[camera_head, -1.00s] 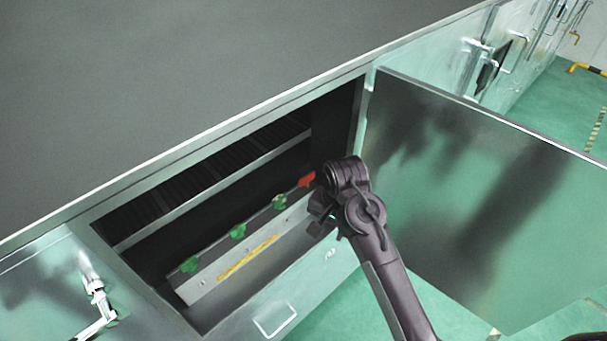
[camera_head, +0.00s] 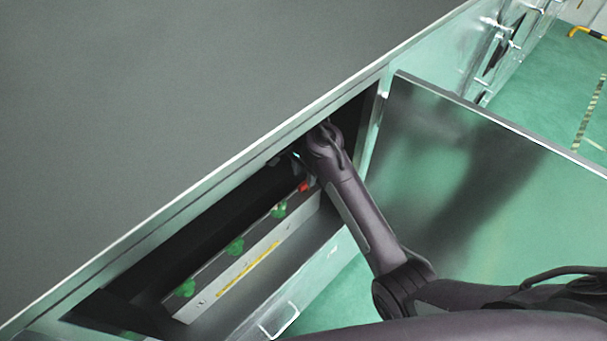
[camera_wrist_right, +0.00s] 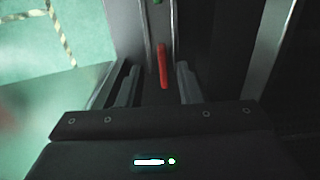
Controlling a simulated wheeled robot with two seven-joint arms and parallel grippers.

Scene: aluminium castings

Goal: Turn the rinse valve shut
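A red lever handle (camera_head: 304,187) sits at the far right end of a row of valves inside the open cabinet; I take it for the rinse valve, though no label is readable. In the right wrist view the red handle (camera_wrist_right: 163,66) points toward me, ahead of and between my two fingers. My right gripper (camera_wrist_right: 158,82) is open, with a gap on both sides of the handle. In the head view my right gripper (camera_head: 295,163) is inside the cabinet opening by the handle, its fingers mostly hidden in shadow. My left gripper is not in view.
Green valve knobs (camera_head: 235,246) line the same panel, above a yellow strip (camera_head: 247,268). The cabinet door (camera_head: 480,180) stands open to the right of my arm. The worktop edge (camera_head: 220,195) runs close above the opening. A pull handle (camera_head: 280,320) is below.

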